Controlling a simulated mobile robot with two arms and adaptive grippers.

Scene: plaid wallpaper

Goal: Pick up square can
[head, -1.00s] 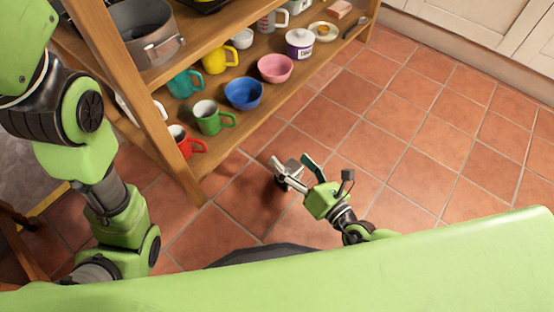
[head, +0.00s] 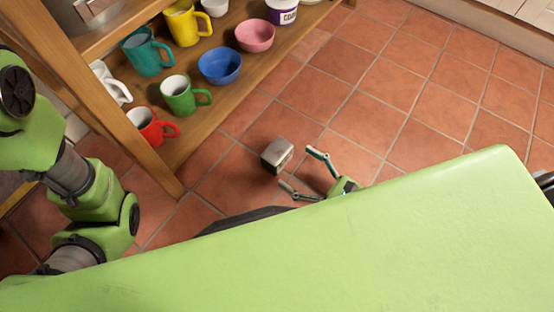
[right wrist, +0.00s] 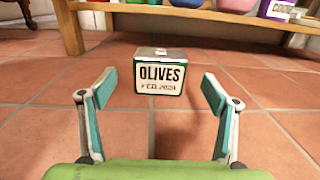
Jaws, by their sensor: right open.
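The square can (head: 277,155) is a small grey metal box on the tiled floor in front of the shelf. In the right wrist view the can (right wrist: 161,76) stands upright, its near face labelled "OLIVES". My right gripper (head: 302,170) is low near the floor, its two fingers spread toward the can. In the right wrist view the open fingers (right wrist: 160,90) stand to the left and right, with the can centred between them and a little beyond the tips. Nothing is between the fingers. My left arm shows at the left of the head view, but its gripper is out of view.
A wooden shelf (head: 178,186) stands just beyond the can. Its low board holds a red mug (head: 148,126), a green mug (head: 178,95), a blue bowl (head: 220,67), a pink bowl (head: 255,36) and other crockery. The tiled floor (head: 400,120) to the right is clear.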

